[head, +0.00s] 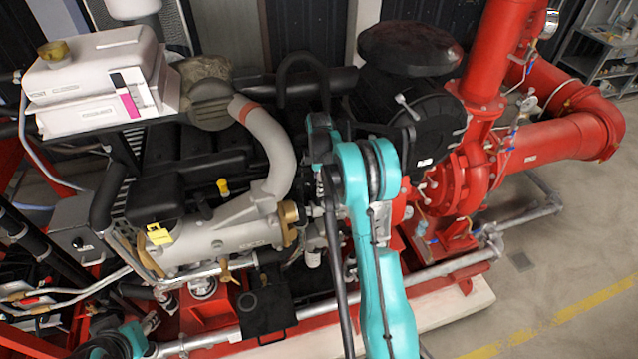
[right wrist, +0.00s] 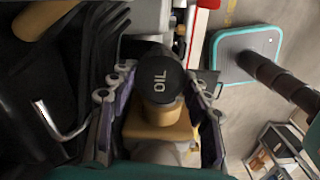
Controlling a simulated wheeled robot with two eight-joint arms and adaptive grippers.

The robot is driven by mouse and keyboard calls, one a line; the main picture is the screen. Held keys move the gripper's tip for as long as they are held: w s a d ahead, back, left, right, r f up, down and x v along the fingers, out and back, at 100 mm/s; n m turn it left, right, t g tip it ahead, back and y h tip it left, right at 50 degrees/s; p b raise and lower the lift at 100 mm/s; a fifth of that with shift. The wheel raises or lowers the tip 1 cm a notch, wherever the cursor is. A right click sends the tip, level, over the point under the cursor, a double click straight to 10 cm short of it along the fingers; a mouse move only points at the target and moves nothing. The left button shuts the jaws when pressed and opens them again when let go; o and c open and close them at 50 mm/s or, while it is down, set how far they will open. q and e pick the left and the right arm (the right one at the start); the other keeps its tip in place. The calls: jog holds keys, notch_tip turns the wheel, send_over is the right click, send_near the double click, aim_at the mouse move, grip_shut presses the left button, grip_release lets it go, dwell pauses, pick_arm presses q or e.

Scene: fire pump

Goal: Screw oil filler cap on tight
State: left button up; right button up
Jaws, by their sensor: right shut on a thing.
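In the right wrist view the round black oil filler cap (right wrist: 160,76), marked OIL, sits at the top of a tan, brass-coloured filler neck (right wrist: 160,122). The fingers of my right gripper (right wrist: 163,88) stand on both sides of the cap and are shut on it. The view does not show how far down the cap's thread sits. In the head view my teal right arm covers the cap and most of that gripper. A brass-coloured part (head: 288,222) shows left of the arm.
The grey engine block (head: 215,240) and a curved pipe (head: 272,145) lie left of my right arm. A red pump (head: 475,170) and a black round housing (head: 410,50) stand close on the right and behind. Open floor (head: 560,265) lies at the lower right.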

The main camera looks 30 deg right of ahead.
jog(key=shift+f+b, duration=0.15)
jog(key=shift+b, duration=0.2)
jog(key=o, duration=0.4)
grip_shut()
jog(key=shift+m+b, duration=0.45)
jog(key=shift+m, duration=0.25)
jog(key=shift+m+b, duration=0.3)
jog(key=shift+m, duration=0.7)
jog(key=shift+m+b, duration=0.65)
jog(key=shift+m, duration=1.05)
